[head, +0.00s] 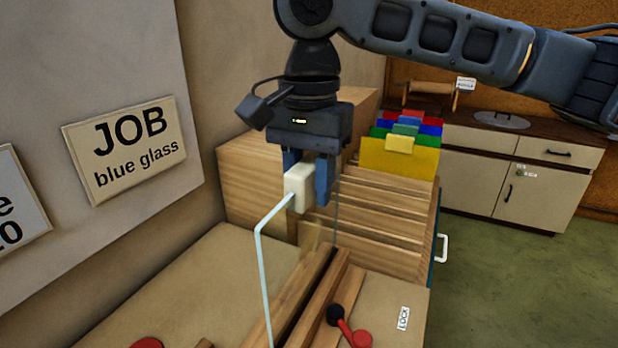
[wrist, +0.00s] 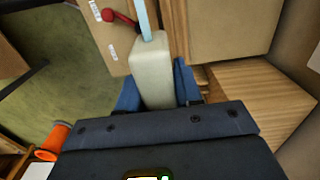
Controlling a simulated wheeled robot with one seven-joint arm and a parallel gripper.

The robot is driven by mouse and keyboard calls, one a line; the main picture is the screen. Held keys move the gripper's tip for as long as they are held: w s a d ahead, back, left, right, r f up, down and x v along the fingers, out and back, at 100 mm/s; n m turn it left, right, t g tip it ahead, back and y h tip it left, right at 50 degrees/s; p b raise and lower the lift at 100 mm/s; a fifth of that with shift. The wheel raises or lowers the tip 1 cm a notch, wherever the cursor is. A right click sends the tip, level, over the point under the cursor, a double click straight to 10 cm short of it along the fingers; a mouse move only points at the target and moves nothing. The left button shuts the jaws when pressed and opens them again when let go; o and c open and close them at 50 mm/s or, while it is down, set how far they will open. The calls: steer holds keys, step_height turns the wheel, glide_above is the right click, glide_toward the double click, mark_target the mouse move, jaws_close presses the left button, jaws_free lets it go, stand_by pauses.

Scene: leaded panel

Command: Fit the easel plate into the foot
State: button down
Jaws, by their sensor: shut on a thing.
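My gripper (head: 307,180) is shut on a cream block (head: 297,188) at the top of a clear plate with a pale blue edge (head: 264,285). The plate stands upright below the gripper. The foot (head: 322,292) is a pair of wooden rails on the bench with a dark slot between them. The plate's lower part overlaps the slot in the head view; I cannot tell whether it is inside or in front of it. In the wrist view the block (wrist: 152,75) sits between the blue fingers, with the plate's pale edge (wrist: 142,18) beyond it.
A lever with black and red knobs (head: 347,325) lies right of the foot, near a LOCK label (head: 403,318). A slotted wooden rack (head: 385,215) with coloured sheets (head: 400,160) stands behind. A wall panel with a JOB card (head: 130,145) is at left. Bare bench (head: 195,285) lies left.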

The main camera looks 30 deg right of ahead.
steer(key=shift+f, duration=0.1)
steer(key=c, duration=0.7)
jaws_free()
steer(key=shift+f, duration=0.15)
